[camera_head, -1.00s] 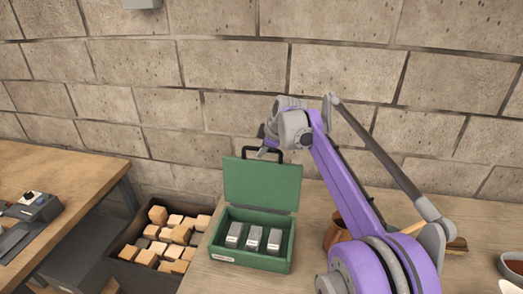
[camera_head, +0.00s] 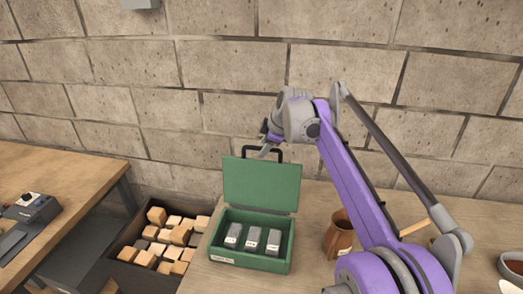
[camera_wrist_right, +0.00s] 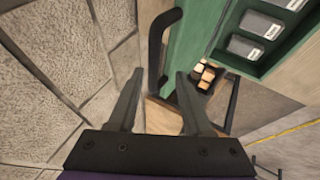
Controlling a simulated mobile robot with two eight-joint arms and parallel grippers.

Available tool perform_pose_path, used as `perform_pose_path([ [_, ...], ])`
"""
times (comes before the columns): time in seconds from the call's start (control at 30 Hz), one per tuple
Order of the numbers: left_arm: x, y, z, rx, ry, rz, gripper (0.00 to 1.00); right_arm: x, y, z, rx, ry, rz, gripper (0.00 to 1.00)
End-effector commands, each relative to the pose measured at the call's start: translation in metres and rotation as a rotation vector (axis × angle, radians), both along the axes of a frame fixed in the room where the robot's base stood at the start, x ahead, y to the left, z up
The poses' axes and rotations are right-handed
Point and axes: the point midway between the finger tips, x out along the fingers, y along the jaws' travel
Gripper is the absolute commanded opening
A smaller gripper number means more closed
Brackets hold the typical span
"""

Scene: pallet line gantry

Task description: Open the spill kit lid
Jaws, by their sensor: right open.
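The green spill kit (camera_head: 250,262) stands on the right-hand table with its lid (camera_head: 262,184) upright and open. Several grey labelled blocks (camera_head: 253,238) sit inside it. The black handle (camera_head: 272,150) is at the top edge of the raised lid; it also shows in the right wrist view (camera_wrist_right: 157,50). My right gripper (camera_head: 264,149) is just above the lid beside the handle. In the right wrist view its two fingers (camera_wrist_right: 157,92) are apart and empty, with the handle beyond them and not clasped. My left gripper is not in view.
A dark bin (camera_head: 122,253) of wooden blocks stands left of the kit. A brown mug (camera_head: 338,236) is to its right, near my right arm. A stone wall (camera_head: 220,70) rises behind. Another wooden table (camera_head: 75,190) is at the left.

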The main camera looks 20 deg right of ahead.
Motion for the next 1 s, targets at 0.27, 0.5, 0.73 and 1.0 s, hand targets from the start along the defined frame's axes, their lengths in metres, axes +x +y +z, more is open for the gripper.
perform_pose_path([
  [0.27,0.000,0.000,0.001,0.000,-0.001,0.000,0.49,-0.030,-0.004,0.045,-0.001,0.000,-0.002,0.50],
  [0.5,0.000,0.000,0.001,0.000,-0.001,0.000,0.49,-0.040,-0.004,0.060,0.000,-0.001,-0.001,0.50],
  [0.73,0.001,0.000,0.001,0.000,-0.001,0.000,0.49,-0.040,-0.004,0.060,0.000,-0.001,0.000,0.50],
  [1.0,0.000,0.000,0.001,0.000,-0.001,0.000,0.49,-0.041,-0.003,0.059,0.002,-0.001,-0.004,0.50],
])
